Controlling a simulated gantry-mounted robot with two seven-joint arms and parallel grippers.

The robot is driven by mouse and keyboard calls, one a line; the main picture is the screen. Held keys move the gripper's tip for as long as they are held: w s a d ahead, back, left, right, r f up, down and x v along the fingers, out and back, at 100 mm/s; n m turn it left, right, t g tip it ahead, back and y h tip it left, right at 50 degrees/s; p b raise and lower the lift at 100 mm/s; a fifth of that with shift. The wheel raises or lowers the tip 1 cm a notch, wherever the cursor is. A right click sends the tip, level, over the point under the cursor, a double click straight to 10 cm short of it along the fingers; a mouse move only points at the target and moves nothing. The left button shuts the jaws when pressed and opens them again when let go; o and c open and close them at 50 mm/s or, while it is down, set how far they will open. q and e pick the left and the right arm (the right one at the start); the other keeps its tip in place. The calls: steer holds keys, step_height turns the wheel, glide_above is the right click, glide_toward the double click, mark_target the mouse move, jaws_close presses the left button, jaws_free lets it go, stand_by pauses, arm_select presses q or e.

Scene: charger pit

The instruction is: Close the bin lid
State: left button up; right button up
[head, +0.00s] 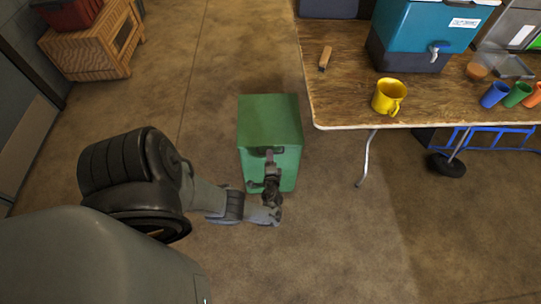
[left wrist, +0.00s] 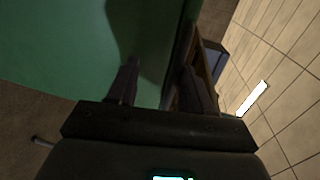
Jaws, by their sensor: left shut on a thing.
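The green bin (head: 283,172) stands on the floor left of the table. Its green lid (head: 268,118) covers the top and looks flat or nearly so; I cannot tell whether a small gap remains. My left gripper (head: 269,158) is at the front edge of the lid, by a dark handle-like part, and hides part of the bin's front. In the left wrist view, the two fingers of my left gripper (left wrist: 160,68) are on either side of the edge of a large green surface (left wrist: 60,45), shut on the lid's edge or handle. My right gripper is out of view.
A wooden table (head: 340,95) stands to the right, with a yellow mug (head: 388,97), a teal cooler (head: 415,35) and several coloured cups. A wooden cabinet (head: 95,50) is at the back left. The floor around the bin is clear.

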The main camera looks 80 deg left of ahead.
arm_select(q)
steer(key=p+v, duration=0.2)
steer(key=v, duration=0.8)
steer(key=shift+f, duration=0.25)
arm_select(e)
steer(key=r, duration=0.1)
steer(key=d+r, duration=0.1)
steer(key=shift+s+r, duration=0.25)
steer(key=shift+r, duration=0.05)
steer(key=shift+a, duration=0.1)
